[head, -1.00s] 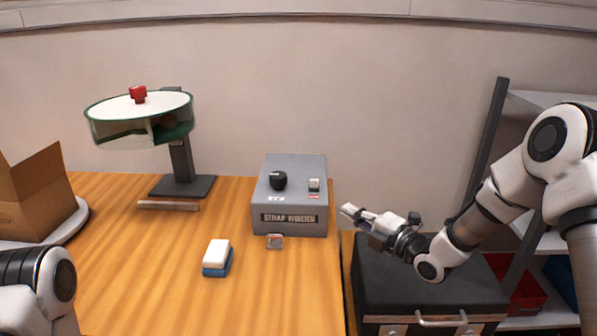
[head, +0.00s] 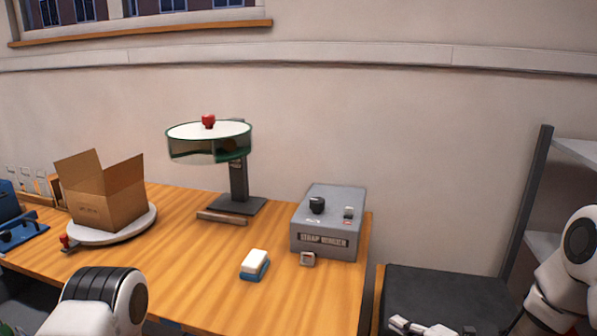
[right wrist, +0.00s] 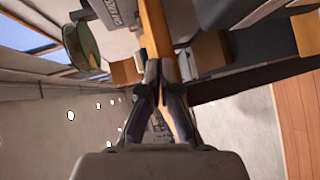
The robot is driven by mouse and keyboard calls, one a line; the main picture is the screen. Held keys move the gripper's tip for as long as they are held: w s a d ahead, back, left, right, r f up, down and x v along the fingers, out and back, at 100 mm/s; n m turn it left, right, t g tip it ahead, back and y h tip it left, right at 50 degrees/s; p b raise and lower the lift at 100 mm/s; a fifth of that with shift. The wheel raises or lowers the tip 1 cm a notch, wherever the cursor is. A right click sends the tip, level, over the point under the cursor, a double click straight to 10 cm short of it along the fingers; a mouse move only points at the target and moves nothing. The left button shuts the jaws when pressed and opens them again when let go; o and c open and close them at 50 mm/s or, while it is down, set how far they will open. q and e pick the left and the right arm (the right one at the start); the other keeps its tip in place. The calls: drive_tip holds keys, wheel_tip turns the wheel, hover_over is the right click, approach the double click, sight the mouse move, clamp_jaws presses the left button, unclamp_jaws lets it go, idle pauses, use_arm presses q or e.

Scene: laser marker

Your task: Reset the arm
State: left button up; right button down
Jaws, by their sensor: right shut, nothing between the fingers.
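My right gripper (right wrist: 158,72) is shut and empty in the right wrist view, with its two fingertips together. In the head view only its tip (head: 400,323) shows at the bottom edge, in front of the black case, right of the table. It holds nothing and appears clear of the table objects. My right arm enters at the right edge of the head view. A white rounded link of my left arm shows at the bottom left; my left gripper is out of view.
The wooden table (head: 190,285) carries a grey control box (head: 330,215), a blue-and-white block (head: 255,264), a round green-rimmed lamp-like device (head: 210,140) and an open cardboard box (head: 105,195) on a round white plate. A black case (head: 440,290) and a shelf post (head: 530,200) stand right of the table.

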drive_tip(key=s+a+f+m+g+h, duration=0.2)
drive_tip(key=s+f+m+g+h, duration=0.45)
drive_tip(key=s+f, duration=1.35)
drive_tip(key=s+d+f+m+g+h, duration=0.1)
drive_tip(key=s+d+m+g, duration=0.1)
drive_tip(key=s+m, duration=0.6)
drive_tip(key=s+d+f+m+g+h, duration=0.1)
drive_tip(key=s+d+m+g, duration=0.2)
drive_tip(key=s+m, duration=0.5)
drive_tip(key=shift+f+m+g, duration=0.2)
drive_tip(key=shift+m+g, duration=0.55)
